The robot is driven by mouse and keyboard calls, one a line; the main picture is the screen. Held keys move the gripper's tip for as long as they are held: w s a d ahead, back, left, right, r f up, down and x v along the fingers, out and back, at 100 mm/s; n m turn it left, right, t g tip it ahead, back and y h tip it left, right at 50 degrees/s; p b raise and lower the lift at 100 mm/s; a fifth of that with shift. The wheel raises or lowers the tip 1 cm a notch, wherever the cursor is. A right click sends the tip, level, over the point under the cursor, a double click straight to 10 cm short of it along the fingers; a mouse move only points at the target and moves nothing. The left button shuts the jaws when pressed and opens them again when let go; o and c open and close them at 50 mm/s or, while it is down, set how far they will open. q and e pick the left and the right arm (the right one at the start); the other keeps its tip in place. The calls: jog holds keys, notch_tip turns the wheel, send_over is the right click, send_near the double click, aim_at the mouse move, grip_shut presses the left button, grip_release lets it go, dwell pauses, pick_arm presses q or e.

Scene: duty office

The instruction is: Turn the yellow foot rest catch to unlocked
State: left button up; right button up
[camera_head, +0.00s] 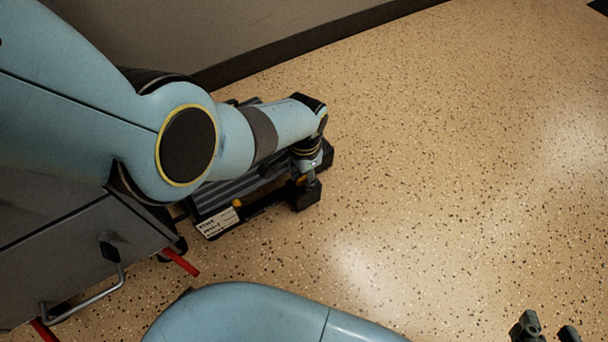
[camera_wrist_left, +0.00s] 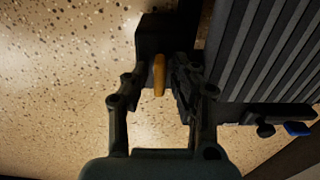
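The grey ribbed foot rest (camera_head: 240,187) lies on the floor beneath my left arm, which hides much of it; its ribs also show in the left wrist view (camera_wrist_left: 265,50). The yellow catch (camera_wrist_left: 159,75) is a short upright bar beside a dark block at the foot rest's end. My left gripper (camera_wrist_left: 160,82) has its fingers on both sides of the catch, looking part-closed but still apart; contact is unclear. In the head view the left gripper (camera_head: 304,180) is at the foot rest's right end. My right gripper (camera_head: 548,330) is open and empty at the lower right edge.
A white printed label (camera_head: 217,223) and a small orange piece (camera_head: 237,203) are on the foot rest's front edge. A grey cabinet with a metal handle (camera_head: 85,300) stands at the left. A wall with dark skirting (camera_head: 300,45) runs behind. The speckled floor at right is clear.

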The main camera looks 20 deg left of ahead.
pick_arm(q)
grip_shut()
jog(key=shift+n, duration=1.3)
jog(key=n, duration=0.2)
jog(key=shift+n, duration=0.3)
jog(key=n, duration=0.2)
jog(key=shift+n, duration=0.4)
jog(key=n, duration=0.6)
jog(key=shift+n, duration=1.9)
pick_arm(e)
jog(key=shift+w, duration=0.1)
